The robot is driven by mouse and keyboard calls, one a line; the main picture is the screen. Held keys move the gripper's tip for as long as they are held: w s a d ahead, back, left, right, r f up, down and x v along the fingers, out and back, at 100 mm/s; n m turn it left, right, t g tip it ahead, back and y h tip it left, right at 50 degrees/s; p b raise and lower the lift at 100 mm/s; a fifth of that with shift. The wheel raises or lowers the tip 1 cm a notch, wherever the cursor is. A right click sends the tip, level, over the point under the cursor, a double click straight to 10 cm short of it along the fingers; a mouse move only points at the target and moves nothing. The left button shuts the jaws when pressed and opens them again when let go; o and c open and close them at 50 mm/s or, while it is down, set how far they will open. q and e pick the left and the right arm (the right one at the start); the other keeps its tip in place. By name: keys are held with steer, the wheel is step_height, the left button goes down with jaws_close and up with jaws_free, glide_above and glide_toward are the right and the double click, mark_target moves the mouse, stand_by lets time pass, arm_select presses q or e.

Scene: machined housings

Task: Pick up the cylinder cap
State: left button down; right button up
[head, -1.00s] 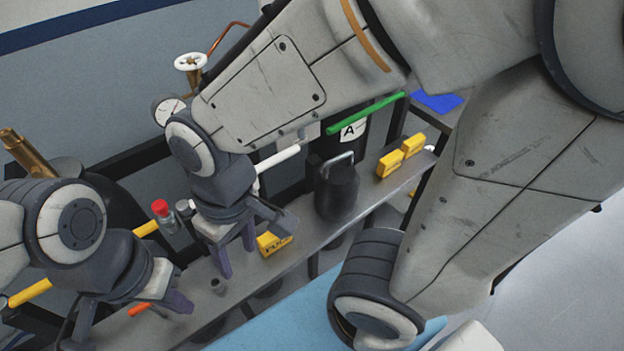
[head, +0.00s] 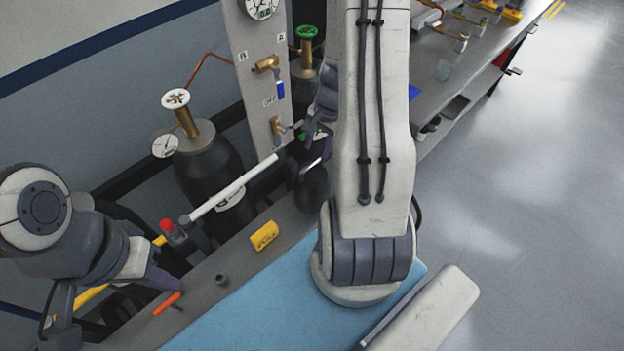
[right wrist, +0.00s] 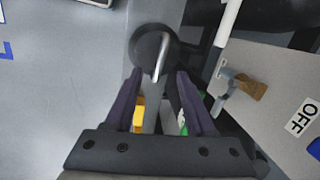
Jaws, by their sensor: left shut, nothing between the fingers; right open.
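The cylinder cap is a dark, rounded piece with a metal handle on top. In the head view the cap (head: 313,190) stands on the grey shelf, partly hidden behind my right arm. In the right wrist view the cap (right wrist: 147,42) lies just beyond the fingertips, with its handle pointing towards the gap between them. My right gripper (right wrist: 155,75) is open and empty; in the head view it is largely hidden by my arm, above the cap. My left gripper (head: 168,283) is shut and empty over the shelf at the lower left.
A white bar (head: 232,188) runs close to the cap. A black gas cylinder (head: 208,170) and a valve panel (head: 262,80) stand behind.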

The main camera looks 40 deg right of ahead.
mark_target(312, 163)
steer(key=f, duration=0.5)
steer(key=w+a+f+b, duration=0.1)
steer(key=f, duration=0.2)
jaws_close()
steer(key=shift+r, duration=0.1)
stand_by(1.3)
